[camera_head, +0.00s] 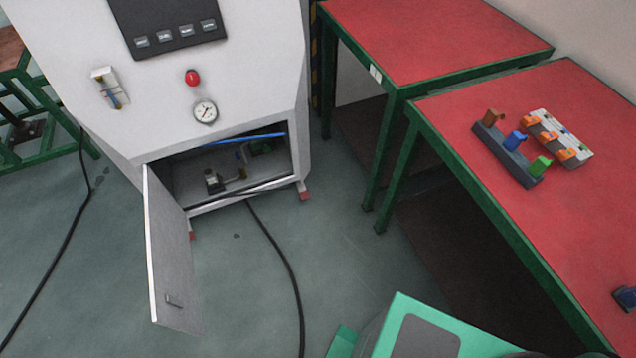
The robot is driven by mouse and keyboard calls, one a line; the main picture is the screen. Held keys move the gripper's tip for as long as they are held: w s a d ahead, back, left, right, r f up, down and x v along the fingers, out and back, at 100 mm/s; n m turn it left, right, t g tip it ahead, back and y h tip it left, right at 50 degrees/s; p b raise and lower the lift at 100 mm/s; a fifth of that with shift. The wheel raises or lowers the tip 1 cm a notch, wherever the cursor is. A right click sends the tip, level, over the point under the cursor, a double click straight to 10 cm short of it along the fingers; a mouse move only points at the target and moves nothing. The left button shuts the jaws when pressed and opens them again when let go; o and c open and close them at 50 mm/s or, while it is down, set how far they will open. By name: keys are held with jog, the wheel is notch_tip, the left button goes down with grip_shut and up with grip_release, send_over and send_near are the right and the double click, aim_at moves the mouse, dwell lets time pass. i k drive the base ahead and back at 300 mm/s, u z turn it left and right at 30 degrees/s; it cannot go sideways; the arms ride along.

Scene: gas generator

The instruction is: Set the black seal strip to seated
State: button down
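A white cabinet (235,55) stands at the upper left. Its lower compartment is open, with the grey door (170,255) swung out to the left. A thin dark line (240,193) runs along the lower edge of the opening; I cannot tell for sure whether this is the black seal strip, nor how it is seated. Small fittings (213,180) and a blue tube (243,139) show inside the compartment. My gripper is not in view. A green and grey part at the bottom middle appears to be mine.
A black cable (285,262) crosses the floor from the cabinet. Red-topped tables (440,40) with green frames stand at the right. The nearer one holds a dark rack (507,157) and a white block (560,137) with coloured parts. Floor between door and tables is mostly clear.

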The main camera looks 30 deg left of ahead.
aim_at(248, 193)
jog(key=z, duration=1.6)
jog(key=k, duration=1.75)
jog(key=u, duration=1.65)
jog(key=i, duration=0.95)
jog(key=z, duration=0.05)
